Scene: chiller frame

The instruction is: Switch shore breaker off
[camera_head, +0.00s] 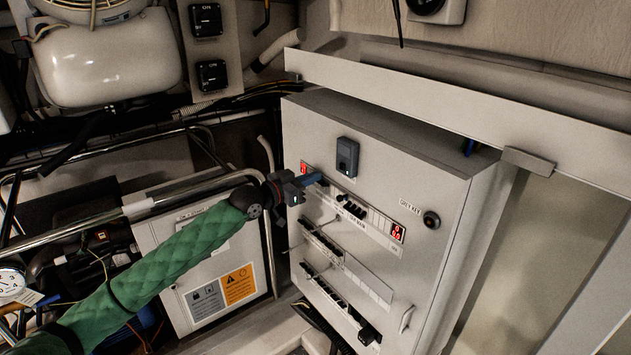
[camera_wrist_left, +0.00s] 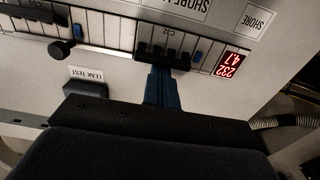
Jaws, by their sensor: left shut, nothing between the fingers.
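The breaker panel (camera_head: 375,155) is a grey cabinet with rows of breakers on its front. My left gripper (camera_head: 318,179) is shut and empty at the left end of the top row, below the left red display, and hides part of that row. In the left wrist view, which is upside down, the shut blue fingers (camera_wrist_left: 163,78) reach a dark ganged breaker lever (camera_wrist_left: 163,54) marked C32. It sits next to a red display (camera_wrist_left: 228,63) and a SHORE label (camera_wrist_left: 257,19). I cannot tell whether the fingertips touch the lever. My right gripper is not in view.
A black changeover lever (camera_head: 369,335) and a handle (camera_head: 406,318) stick out lower down. A metal pipe frame (camera_head: 268,230) and a white box (camera_head: 205,265) stand left of the cabinet.

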